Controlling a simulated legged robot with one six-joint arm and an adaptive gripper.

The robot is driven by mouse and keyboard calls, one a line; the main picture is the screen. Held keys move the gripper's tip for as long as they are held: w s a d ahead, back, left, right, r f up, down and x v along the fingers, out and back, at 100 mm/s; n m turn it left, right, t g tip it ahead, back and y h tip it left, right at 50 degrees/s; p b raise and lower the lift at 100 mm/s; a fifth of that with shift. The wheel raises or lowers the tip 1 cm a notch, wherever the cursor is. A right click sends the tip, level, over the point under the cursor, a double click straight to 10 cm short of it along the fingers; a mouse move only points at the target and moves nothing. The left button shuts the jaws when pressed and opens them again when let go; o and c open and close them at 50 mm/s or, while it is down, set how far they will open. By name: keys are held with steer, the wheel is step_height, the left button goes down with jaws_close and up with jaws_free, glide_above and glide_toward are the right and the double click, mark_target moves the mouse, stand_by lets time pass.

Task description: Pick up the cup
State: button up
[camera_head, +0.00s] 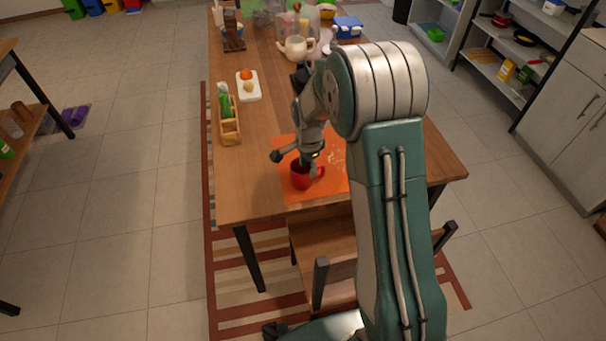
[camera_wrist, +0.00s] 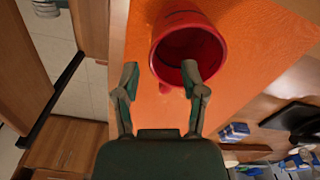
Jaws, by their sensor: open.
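A red cup (camera_head: 301,176) stands on an orange placemat (camera_head: 333,157) near the table's front edge. My gripper (camera_head: 308,164) is right at the cup, coming from above. In the wrist view the cup (camera_wrist: 186,42) lies just beyond the fingertips, its opening facing the camera. My gripper (camera_wrist: 160,76) is open there. Its right finger overlaps the cup's rim and its left finger is outside the cup, to the left. I cannot tell whether either finger touches it.
The wooden table (camera_head: 260,190) also holds a wooden caddy (camera_head: 230,130), a white board (camera_head: 248,86) with food, and a cream teapot (camera_head: 296,47). A wooden chair (camera_head: 330,250) stands at the near edge. The table's left front corner is clear.

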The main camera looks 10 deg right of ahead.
mark_target(308, 187)
step_height(308, 187, down, 6)
steer(key=shift+s+r, duration=0.1)
steer(key=shift+s, duration=0.05)
jaws_close()
